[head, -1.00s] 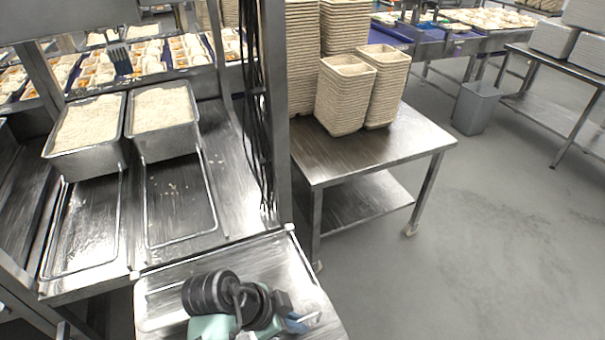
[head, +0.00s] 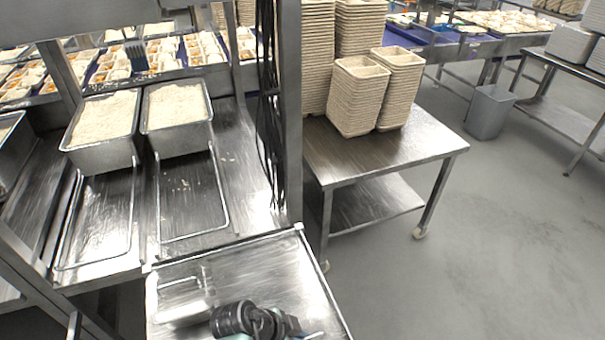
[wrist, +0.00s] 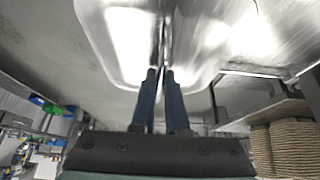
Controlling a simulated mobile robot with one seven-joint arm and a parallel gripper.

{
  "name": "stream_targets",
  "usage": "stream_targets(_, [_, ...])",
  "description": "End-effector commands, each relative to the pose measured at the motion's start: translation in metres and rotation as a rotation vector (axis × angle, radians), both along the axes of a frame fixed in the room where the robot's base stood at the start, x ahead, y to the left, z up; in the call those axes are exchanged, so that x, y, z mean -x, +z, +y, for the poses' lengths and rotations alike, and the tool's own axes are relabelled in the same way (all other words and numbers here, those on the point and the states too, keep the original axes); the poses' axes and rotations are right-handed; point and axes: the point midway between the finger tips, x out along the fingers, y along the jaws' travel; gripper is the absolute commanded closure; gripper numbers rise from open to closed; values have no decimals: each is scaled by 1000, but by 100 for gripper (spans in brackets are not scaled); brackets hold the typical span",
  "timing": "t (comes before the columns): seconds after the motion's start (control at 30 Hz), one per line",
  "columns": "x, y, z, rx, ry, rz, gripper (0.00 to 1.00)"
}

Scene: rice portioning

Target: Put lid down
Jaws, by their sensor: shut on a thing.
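The lid (wrist: 112,42) is a shiny metal sheet with rounded corners and a raised rim. It fills the upper middle of the wrist view. My gripper (wrist: 162,74) is shut on the lid, with two dark blue fingers close together at a thin upright part of it. In the head view my black wrist is at the bottom edge, above a shiny metal surface, and my fingertips are mostly cut off. A raised metal shape (head: 182,303) shows left of my wrist there. I cannot tell whether it is part of the lid or whether the lid touches anything.
Two rice pans (head: 103,132) (head: 176,118) stand at the back of the steel counter (head: 240,180), with wire frames in front. A post (head: 290,120) with hanging cables rises at the counter's right. Fiber tray stacks (head: 358,95) stand on a steel table (head: 400,150).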

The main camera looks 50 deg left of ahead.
Motion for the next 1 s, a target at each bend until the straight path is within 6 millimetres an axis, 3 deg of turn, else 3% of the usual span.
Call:
stream_targets(0.5, [-1,-11,0,-1,0,-1,100])
stream_targets(0.53, [0,-12,0,0,0,0,86])
stream_targets(0.7, [0,-12,0,0,0,0,58])
stream_targets(1.0, [0,-10,0,0,0,0,58])
